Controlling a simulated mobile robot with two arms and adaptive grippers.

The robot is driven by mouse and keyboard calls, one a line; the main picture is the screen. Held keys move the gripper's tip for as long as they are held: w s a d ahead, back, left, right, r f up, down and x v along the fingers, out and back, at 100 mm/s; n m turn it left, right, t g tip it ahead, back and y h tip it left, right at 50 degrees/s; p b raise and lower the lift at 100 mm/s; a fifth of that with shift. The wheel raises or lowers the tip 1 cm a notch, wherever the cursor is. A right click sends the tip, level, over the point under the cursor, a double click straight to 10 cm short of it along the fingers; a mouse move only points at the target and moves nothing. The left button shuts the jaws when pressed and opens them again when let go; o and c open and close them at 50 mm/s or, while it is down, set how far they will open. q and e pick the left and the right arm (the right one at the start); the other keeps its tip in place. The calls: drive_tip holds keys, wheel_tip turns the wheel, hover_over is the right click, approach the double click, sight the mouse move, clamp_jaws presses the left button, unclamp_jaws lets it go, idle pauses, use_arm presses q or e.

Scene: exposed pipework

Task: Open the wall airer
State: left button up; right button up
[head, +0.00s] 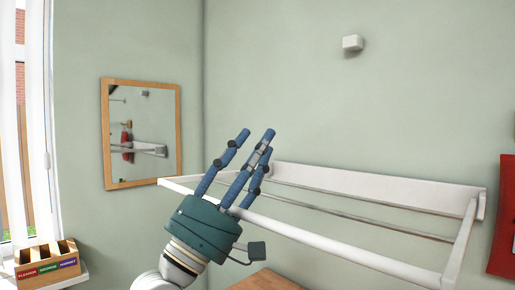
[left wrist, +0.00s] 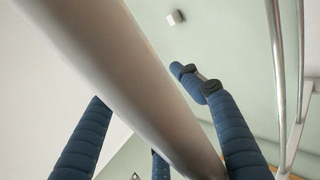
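The white wall airer (head: 385,187) is on the wall at the right of the head view. Its frame stands out from the wall board, with a side arm (head: 460,245) at the right and a long front bar (head: 330,244). My left gripper (head: 257,140), with blue fingers and a teal palm, is at the left part of the front bar. Its fingers are stretched out and apart, pointing up. In the left wrist view the thick white bar (left wrist: 125,80) crosses close to the camera among the fingers and hides some fingertips. Contact cannot be told. My right gripper is not in view.
A wood-framed mirror (head: 142,88) hangs on the left wall, reflecting the airer. A wooden box (head: 45,262) with labelled compartments stands by the window. A red item (head: 503,215) hangs at the right edge. A wooden surface (head: 268,280) shows below the airer.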

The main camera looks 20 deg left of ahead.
use_arm(q)
drive_tip(key=f, duration=0.1)
drive_tip(key=f+b, duration=0.2)
drive_tip(key=f, duration=0.1)
drive_tip(key=shift+s, duration=0.3)
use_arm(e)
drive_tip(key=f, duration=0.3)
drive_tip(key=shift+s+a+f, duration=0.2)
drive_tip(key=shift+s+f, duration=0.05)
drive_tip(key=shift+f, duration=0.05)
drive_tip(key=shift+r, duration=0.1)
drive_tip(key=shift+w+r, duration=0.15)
use_arm(q)
drive_tip(key=shift+d, duration=0.1)
